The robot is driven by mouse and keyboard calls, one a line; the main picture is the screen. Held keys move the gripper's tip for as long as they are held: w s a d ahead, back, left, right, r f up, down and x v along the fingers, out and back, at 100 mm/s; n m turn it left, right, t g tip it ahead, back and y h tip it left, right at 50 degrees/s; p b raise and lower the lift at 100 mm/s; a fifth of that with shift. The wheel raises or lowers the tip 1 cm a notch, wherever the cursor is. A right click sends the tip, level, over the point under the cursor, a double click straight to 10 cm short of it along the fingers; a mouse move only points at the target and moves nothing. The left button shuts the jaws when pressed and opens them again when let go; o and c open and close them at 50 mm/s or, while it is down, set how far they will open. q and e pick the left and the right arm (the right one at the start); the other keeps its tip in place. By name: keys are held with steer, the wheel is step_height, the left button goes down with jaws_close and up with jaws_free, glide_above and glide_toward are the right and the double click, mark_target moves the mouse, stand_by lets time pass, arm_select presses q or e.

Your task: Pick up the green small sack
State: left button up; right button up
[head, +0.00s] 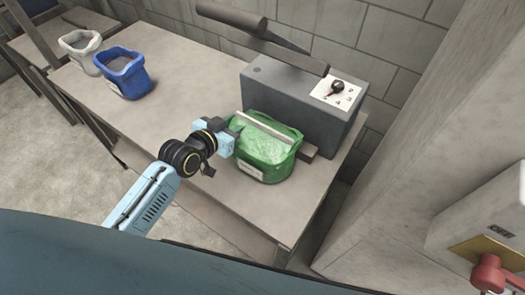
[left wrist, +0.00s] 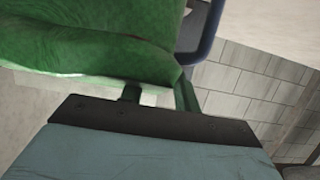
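The green small sack (head: 268,163) stands on the table, in front of a grey machine (head: 285,92). It bulges and has a pale label low on its front. A pale bar (head: 268,130) lies across its top. My left gripper (head: 231,142) is at the sack's left side, very close to it or touching it. In the left wrist view the sack (left wrist: 85,40) fills the upper left, just beyond the gripper (left wrist: 158,93). The fingertips are largely hidden, so I cannot tell whether they are closed on the sack. My right gripper is not in view.
A blue sack (head: 124,82) and a white sack (head: 80,55) stand at the table's far left. The machine has a long lever (head: 268,38) above it and a dial (head: 337,88). The middle of the table (head: 175,100) is clear. A block wall stands behind.

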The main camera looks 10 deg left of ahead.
arm_select(q)
jaws_close()
stand_by(1.3)
steer(key=shift+r, duration=0.15)
